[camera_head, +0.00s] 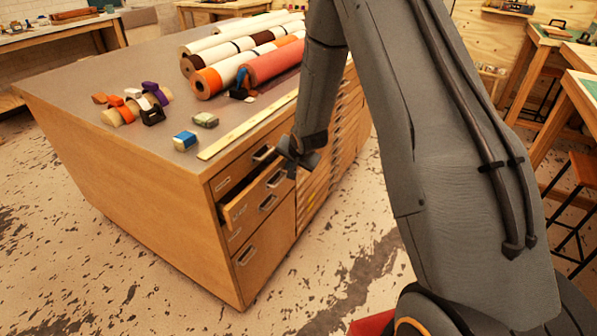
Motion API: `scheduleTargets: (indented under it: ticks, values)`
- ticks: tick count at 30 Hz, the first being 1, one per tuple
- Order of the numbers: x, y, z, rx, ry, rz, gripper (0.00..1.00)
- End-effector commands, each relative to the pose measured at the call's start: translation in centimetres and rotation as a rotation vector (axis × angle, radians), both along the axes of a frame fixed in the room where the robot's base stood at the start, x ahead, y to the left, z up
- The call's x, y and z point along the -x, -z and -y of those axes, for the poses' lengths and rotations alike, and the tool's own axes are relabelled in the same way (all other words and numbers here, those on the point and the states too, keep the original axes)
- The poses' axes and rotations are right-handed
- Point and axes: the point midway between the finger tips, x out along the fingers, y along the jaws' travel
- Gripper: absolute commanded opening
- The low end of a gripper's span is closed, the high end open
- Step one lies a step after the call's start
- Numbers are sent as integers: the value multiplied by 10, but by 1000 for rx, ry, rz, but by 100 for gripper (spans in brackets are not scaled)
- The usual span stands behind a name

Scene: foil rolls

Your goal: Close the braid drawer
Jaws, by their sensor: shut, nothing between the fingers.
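A wooden drawer (252,198) in the left column of the cabinet (140,165) stands partly out, with a dark gap above its front. It has a metal handle and a small label, too small to read, so I cannot confirm that it is the braid drawer. The other drawers in that column look shut. My gripper (289,156) is shut and empty, in front of the cabinet near the right end of the open drawer's front. I cannot tell whether it touches the drawer.
Foil rolls (245,65) lie on the cabinet top behind a yellow ruler (250,124). Small coloured items (135,103) and a blue-and-white block (185,140) are at the left. Workbenches (575,110) and a stool stand at the right. Floor before the cabinet is clear.

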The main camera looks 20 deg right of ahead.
Motion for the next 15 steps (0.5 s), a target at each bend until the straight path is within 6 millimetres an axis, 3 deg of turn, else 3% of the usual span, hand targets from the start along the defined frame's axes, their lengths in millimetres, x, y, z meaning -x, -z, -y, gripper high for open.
scheduleTargets:
  ticks: [15]
  values:
    - [-6, 0, -8, 0, -2, 0, 0]
